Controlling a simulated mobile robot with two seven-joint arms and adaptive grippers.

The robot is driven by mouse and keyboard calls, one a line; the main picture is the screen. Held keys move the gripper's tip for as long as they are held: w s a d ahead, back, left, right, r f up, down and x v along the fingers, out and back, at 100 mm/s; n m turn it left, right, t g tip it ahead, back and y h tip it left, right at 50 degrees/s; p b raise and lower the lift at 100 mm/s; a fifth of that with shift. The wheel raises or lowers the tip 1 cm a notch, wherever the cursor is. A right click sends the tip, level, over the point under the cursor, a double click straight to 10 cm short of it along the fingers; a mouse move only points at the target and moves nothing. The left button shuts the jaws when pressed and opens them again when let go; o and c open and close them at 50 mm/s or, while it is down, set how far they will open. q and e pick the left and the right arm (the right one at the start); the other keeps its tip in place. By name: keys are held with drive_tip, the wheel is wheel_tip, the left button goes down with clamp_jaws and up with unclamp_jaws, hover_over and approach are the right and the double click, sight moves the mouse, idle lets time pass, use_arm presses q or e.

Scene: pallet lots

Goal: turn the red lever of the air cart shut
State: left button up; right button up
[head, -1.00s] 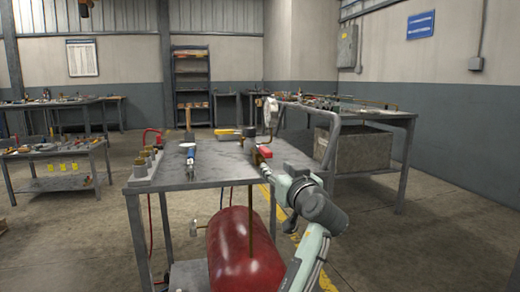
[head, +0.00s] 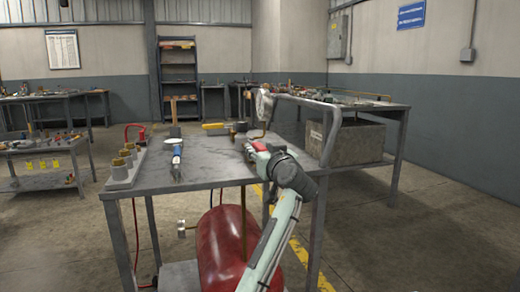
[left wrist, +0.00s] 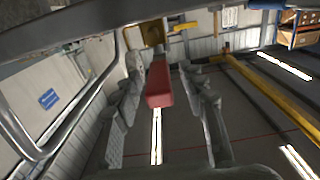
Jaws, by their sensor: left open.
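The air cart is a grey metal table (head: 215,172) with a red tank (head: 226,250) under its top and a bent tube handle at its right. The red lever (head: 260,146) shows small near the cart's right back part. In the left wrist view the red lever (left wrist: 159,85) points toward the camera between two grey fingers. My left gripper (left wrist: 165,100) is open, with one finger on each side of the lever and visible gaps. In the head view the left gripper (head: 257,153) is at the lever, partly hidden by its own wrist. My right gripper is not in view.
The cart's tube handle (head: 325,140) rises just right of my left wrist. A workbench (head: 395,112) with a grey bin (head: 350,143) stands behind right.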

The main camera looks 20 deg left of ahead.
use_arm(q)
drive_tip(key=shift+w+a, duration=0.15)
drive_tip(key=shift+w, duration=0.1)
clamp_jaws()
idle(0.3)
